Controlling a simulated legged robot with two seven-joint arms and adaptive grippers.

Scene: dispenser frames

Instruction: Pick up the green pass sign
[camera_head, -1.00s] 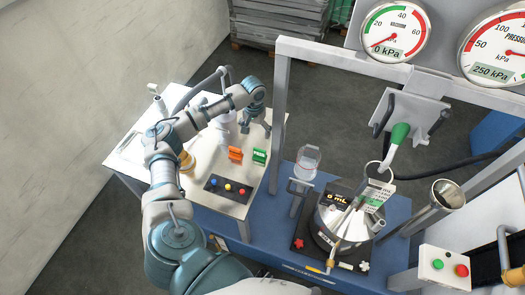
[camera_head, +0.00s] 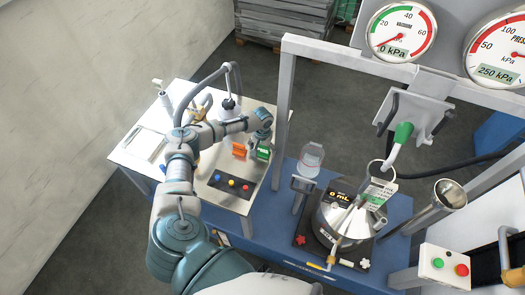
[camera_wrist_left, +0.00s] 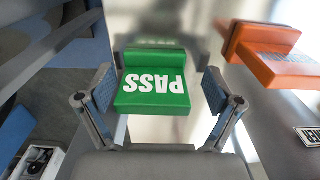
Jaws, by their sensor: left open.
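The green pass sign (camera_head: 263,153) stands on the white table, next to an orange sign (camera_head: 239,150). In the left wrist view the green pass sign (camera_wrist_left: 154,84) lies between the two fingers, with its white PASS lettering upside down. My left gripper (camera_head: 258,145) is at the green sign and open. In the left wrist view the left gripper (camera_wrist_left: 158,100) has one finger on each side of the sign, with a gap visible at the sides. The orange sign (camera_wrist_left: 270,52) is to the right there. My right gripper is not in view.
A black panel with coloured buttons (camera_head: 231,186) lies in front of the signs. A clear bottle (camera_head: 311,159) and a steel vessel (camera_head: 345,222) stand to the right on the blue bench. A metal frame post (camera_head: 283,130) rises close to the gripper's right.

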